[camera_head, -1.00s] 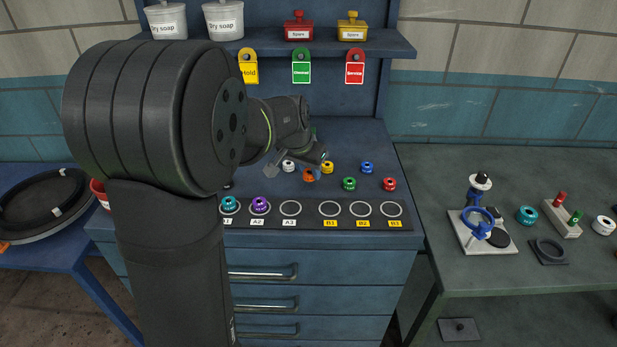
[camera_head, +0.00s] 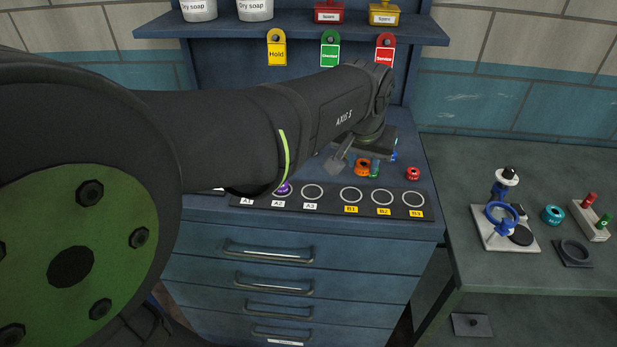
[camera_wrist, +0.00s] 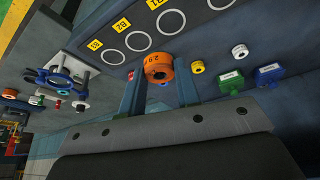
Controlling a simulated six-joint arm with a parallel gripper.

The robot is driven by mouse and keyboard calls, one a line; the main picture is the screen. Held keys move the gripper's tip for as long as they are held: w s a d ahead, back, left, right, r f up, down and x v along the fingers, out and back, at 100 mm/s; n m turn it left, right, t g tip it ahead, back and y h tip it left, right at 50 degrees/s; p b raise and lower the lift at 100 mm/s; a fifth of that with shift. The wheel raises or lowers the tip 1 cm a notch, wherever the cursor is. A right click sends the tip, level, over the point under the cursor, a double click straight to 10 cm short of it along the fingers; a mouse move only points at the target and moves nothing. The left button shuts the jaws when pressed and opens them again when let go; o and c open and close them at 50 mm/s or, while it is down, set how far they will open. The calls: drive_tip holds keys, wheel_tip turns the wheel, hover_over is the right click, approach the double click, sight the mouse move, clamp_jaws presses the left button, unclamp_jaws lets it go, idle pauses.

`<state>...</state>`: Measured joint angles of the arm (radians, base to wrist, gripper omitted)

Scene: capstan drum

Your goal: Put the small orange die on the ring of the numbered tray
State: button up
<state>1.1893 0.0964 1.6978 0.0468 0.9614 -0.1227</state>
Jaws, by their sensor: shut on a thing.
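The small orange die (camera_head: 363,167) is a round, spool-like piece. It also shows in the wrist view (camera_wrist: 165,68), between the two finger tips. My gripper (camera_wrist: 160,88) is shut on it. In the head view my gripper (camera_head: 352,160) is behind the tray, partly hidden by my wrist. The dark numbered tray (camera_head: 330,206) has white rings labelled A1 to A3 and B1 to B3. A purple die (camera_head: 284,188) is on A2, partly covered by my arm. A3, B1, B2 and B3 look empty. The A1 ring is hidden behind my arm.
A red die (camera_head: 413,174) stands behind B3. Yellow (camera_wrist: 197,66) and white (camera_wrist: 240,51) dies are near the held die in the wrist view. A blue ring stand (camera_head: 503,220) and teal die (camera_head: 553,215) are on the right bench.

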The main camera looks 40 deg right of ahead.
drive_tip(key=a, duration=0.3)
drive_tip(key=n, duration=0.1)
hover_over(313, 189)
drive_tip(key=s+a, duration=0.1)
drive_tip(key=shift+t, duration=0.3)
wheel_tip(313, 189, down, 7)
drive_tip(key=shift+a+r, duration=0.1)
drive_tip(key=shift+a, duration=0.05)
drive_tip(key=shift+f, duration=2.05)
drive_tip(key=o, duration=0.6)
drive_tip(key=shift+f, duration=0.15)
drive_tip(key=o, duration=0.5)
drive_tip(key=shift+c, duration=0.2)
